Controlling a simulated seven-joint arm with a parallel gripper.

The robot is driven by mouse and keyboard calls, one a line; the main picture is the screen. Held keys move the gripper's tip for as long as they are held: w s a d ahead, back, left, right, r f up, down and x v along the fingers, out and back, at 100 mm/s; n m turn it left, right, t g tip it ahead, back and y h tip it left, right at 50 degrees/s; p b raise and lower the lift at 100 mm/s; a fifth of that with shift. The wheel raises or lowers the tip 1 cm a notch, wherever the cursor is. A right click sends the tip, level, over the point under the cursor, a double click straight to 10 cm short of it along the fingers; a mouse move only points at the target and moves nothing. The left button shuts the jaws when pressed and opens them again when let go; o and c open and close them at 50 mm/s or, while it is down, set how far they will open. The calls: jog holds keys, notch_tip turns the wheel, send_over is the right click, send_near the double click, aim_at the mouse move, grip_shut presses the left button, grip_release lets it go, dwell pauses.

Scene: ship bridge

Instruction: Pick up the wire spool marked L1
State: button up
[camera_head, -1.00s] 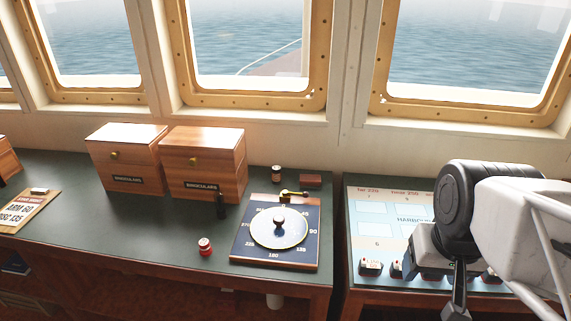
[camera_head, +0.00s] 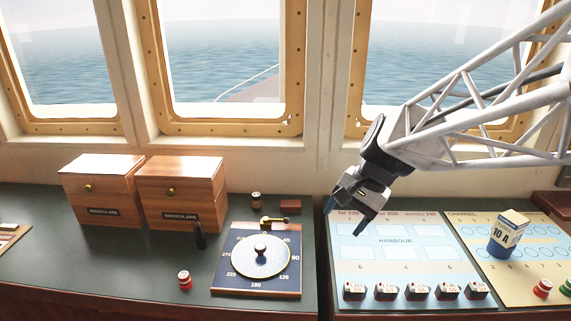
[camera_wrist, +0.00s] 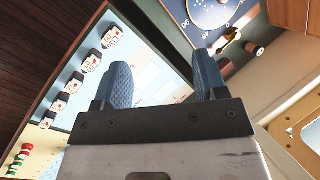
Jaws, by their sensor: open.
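Several small spool-like items are in the head view, and no L1 mark is legible on any. A red one with a pale top (camera_head: 184,280) stands on the dark green desk left of the compass board. A dark one with a pale band (camera_head: 256,200) stands behind that board. A red one (camera_head: 543,288) and a green one (camera_head: 567,287) stand at the right edge of the yellow chart. My gripper (camera_head: 345,221) is open and empty above the left edge of the harbour chart. Its blue fingers (camera_wrist: 165,86) also show in the wrist view.
The compass board (camera_head: 225,292) lies left of the harbour chart (camera_head: 430,262), whose front edge bears several labelled blocks (camera_head: 416,291). A blue-and-cream container (camera_head: 507,236) stands right. Desk around the red spool is clear.

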jog(key=w+a+f+m+y, duration=0.2)
jog(key=w+a, duration=0.1)
jog(key=w, duration=0.3)
jog(key=w+a+f+m+g+y, duration=0.1)
jog(key=w+a+f+m, duration=0.15)
jog(key=w, duration=0.45)
jog(key=w+a+f+m+y, duration=0.1)
jog(key=w+a+y, duration=0.1)
jog(key=w+a, duration=0.3)
jog(key=m+y, duration=0.4)
jog(key=m, duration=0.2)
send_near(257, 194)
jog(key=x, duration=0.2)
jog(key=shift+w+a+f, duration=0.1)
jog(key=shift+a+f, duration=0.1)
jog(key=shift+a, duration=0.05)
jog(key=shift+x, duration=1.3)
jog(key=shift+s+x, duration=0.15)
jog(key=shift+x, duration=1.15)
jog(key=shift+s+x, duration=0.1)
jog(key=shift+x, duration=1.2)
jog(key=shift+r, duration=0.1)
jog(key=c, duration=1)
